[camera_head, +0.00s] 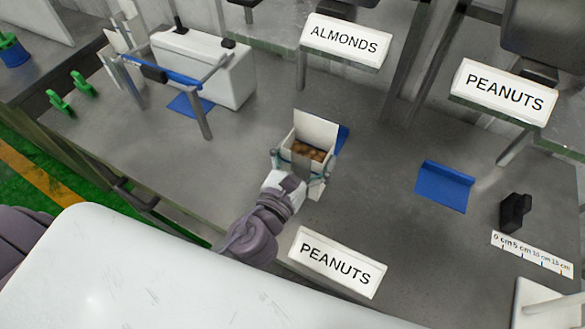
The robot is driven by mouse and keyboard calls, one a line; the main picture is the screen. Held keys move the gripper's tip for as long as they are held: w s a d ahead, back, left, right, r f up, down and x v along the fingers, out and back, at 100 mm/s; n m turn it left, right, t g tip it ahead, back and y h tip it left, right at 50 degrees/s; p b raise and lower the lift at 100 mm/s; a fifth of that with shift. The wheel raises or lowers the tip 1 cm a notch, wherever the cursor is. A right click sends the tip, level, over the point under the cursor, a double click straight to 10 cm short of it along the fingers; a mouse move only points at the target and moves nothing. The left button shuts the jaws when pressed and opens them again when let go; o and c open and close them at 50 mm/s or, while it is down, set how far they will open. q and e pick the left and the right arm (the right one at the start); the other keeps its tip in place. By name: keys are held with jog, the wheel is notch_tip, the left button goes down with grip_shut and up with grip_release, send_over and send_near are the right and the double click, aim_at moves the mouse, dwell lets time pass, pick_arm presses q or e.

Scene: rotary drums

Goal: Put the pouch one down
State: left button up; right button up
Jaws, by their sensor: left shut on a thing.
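The pouch (317,130) is a white, open-topped holder with brown nut-like contents showing inside. It is near the middle of the head view, upright or slightly tilted, over the grey worktop (385,165). My left gripper (303,172) is shut on its near side. The gripper hides part of the pouch's lower front, and I cannot tell whether its bottom touches the worktop. My right gripper is not in view.
A blue piece (342,138) shows just behind the pouch. A blue bracket (445,186), a black block (515,212) and a ruler strip (532,254) are at right. A PEANUTS sign (336,263) is in front. A white machine (205,68) stands back left. Bare worktop lies left of the pouch.

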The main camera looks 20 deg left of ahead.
aim_at(290, 165)
pick_arm(q)
jog(key=a+f, duration=0.1)
jog(key=s+a, duration=0.1)
jog(key=shift+a+f, duration=0.3)
jog(key=shift+f, duration=0.05)
jog(key=shift+f+b, duration=1.1)
jog(key=shift+f, duration=0.9)
jog(key=o, duration=1.5)
jog(key=shift+f, duration=0.1)
jog(key=shift+c, duration=0.2)
jog(key=shift+r, duration=0.25)
jog(key=s+a+b, duration=0.1)
jog(key=s+b, duration=0.4)
jog(key=s, duration=0.6)
jog(key=shift+s+a+b, duration=0.3)
jog(key=shift+s+b, duration=0.05)
jog(key=shift+s, duration=0.05)
